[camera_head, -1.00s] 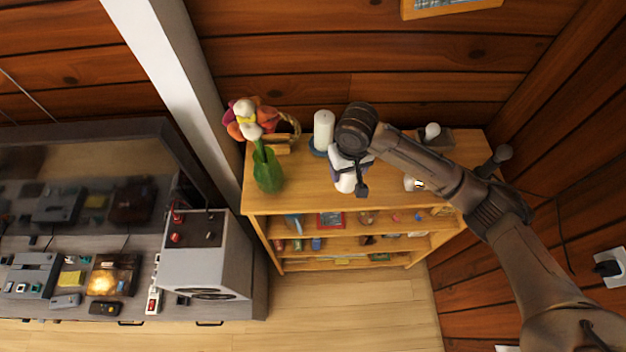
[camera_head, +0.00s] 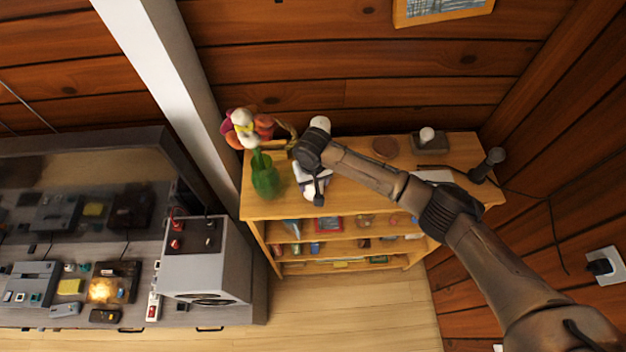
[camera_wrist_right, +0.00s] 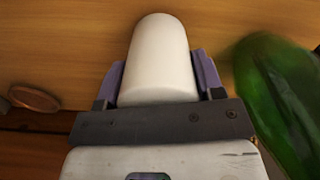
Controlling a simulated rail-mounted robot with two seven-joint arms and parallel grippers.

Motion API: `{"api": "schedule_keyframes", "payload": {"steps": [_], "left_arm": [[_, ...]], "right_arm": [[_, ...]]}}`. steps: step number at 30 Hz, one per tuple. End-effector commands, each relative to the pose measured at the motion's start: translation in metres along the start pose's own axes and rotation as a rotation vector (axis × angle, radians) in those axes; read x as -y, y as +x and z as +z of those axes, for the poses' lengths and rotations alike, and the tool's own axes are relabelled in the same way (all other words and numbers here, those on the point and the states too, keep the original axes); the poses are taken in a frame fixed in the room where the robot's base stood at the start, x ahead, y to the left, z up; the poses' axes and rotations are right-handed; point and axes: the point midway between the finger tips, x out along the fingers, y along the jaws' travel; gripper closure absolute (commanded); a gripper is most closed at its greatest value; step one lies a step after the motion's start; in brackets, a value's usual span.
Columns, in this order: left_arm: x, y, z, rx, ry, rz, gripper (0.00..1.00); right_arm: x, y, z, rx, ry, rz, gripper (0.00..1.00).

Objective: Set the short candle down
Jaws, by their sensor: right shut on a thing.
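The short candle (camera_wrist_right: 160,50) is a plain white cylinder with a rounded end. In the right wrist view it sits between the two purple fingers of my right gripper (camera_wrist_right: 160,78), which is shut on it. In the head view my right gripper (camera_head: 314,180) is over the left part of the wooden shelf top (camera_head: 360,200), just right of the green vase. My wrist partly hides the gripper and candle there. I cannot tell whether the candle touches the wood. My left gripper is not in view.
The green vase (camera_head: 264,176) with flowers stands close on the left; it also shows in the right wrist view (camera_wrist_right: 275,95). A taller white candle (camera_head: 320,123) stands behind my wrist. A brown disc (camera_head: 385,147) lies farther right, with bare wood around it.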

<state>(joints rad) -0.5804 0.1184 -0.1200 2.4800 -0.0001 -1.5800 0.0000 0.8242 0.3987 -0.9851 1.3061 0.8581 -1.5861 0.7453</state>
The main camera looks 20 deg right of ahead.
Motion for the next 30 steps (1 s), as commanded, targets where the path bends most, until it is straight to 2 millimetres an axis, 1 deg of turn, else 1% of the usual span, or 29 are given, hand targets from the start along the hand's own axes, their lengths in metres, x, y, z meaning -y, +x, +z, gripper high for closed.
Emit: {"api": "schedule_keyframes", "payload": {"steps": [13, 14, 15, 21, 22, 30], "left_arm": [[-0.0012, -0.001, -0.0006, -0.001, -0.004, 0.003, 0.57], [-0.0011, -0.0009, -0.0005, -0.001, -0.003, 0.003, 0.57], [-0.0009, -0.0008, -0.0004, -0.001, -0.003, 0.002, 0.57], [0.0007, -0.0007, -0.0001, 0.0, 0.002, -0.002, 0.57], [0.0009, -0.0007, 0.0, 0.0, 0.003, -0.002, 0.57], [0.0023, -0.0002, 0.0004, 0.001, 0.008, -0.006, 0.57]], "right_arm": [[-0.0001, 0.0051, 0.0001, 0.0, 0.001, 0.0, 0.69], [-0.0002, 0.006, 0.0002, 0.001, 0.001, 0.001, 0.38], [-0.0003, 0.0058, 0.0001, 0.0, 0.001, 0.001, 0.34], [-0.0004, 0.0056, 0.0002, 0.0, 0.001, 0.001, 0.15], [-0.0003, 0.0056, 0.0001, 0.0, 0.001, 0.001, 0.13], [-0.0005, 0.0035, -0.0001, -0.001, 0.0, 0.001, 0.13]]}}
